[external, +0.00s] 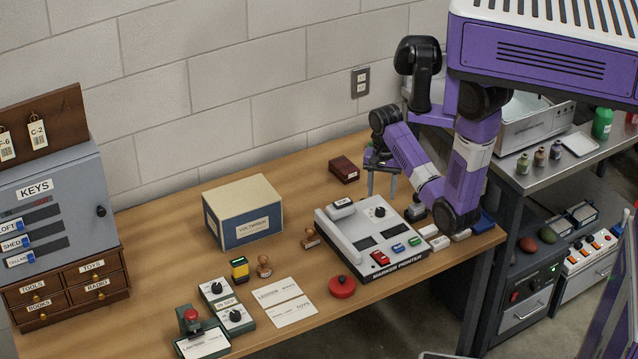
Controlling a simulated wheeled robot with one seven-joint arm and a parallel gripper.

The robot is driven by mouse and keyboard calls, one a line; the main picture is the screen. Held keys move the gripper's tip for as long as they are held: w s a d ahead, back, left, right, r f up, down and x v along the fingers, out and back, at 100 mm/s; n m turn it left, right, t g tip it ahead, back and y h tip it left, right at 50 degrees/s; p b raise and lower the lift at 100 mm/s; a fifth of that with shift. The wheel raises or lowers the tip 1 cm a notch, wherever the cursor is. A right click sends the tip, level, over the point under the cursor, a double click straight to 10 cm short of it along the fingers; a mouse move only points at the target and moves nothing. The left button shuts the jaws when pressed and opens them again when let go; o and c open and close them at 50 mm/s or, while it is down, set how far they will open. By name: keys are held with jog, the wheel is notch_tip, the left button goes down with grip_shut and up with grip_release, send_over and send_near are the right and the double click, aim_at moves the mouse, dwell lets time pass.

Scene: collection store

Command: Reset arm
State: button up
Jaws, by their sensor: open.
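My gripper (382,182) is at the end of my bent purple and white arm, over the back right part of the wooden desk. It points down with its two fingers apart and nothing between them. It is behind the grey marker printer (350,232) and to the right of a small dark red box (344,169). My arm hides part of the desk's right end. I cannot tell the exact height of the fingertips above the desk.
A blue and cream box (243,212), stampers (264,267), a red round button (342,286), paper cards (285,301) and green switch boxes (228,303) stand on the desk. A key cabinet (55,205) is at left. A metal bench (555,170) with bottles is at right.

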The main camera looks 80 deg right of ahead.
jog(key=shift+r, duration=0.75)
jog(key=w+d+r+n+t+h+b, duration=0.1)
jog(key=w+d+r+n+t+h, duration=0.15)
jog(key=w+t, duration=0.2)
jog(key=w+d+r+n+t+h, duration=0.1)
jog(key=w+r+n+t+h, duration=0.2)
jog(key=w+n+t+h, duration=0.15)
jog(key=s+a+r+n+t+y+b, duration=0.1)
jog(key=s+a+r+n+t, duration=0.15)
jog(key=a, duration=0.45)
jog(key=s+a+r+n+t+y+b, duration=0.2)
jog(key=s+a+r+n, duration=0.15)
jog(key=a, duration=0.45)
jog(key=s+a+r+n+t+y+b, duration=0.1)
jog(key=s+a+r+n+t, duration=0.2)
jog(key=a, duration=0.4)
jog(key=s+a+f+n+g+y+b, duration=0.1)
jog(key=s+a+f+y, duration=0.2)
jog(key=s+a, duration=0.3)
jog(key=s, duration=0.3)
jog(key=shift+s+a+f+g+b, duration=0.15)
jog(key=shift+s+f+g+b, duration=0.2)
jog(key=shift+s+f+b, duration=0.05)
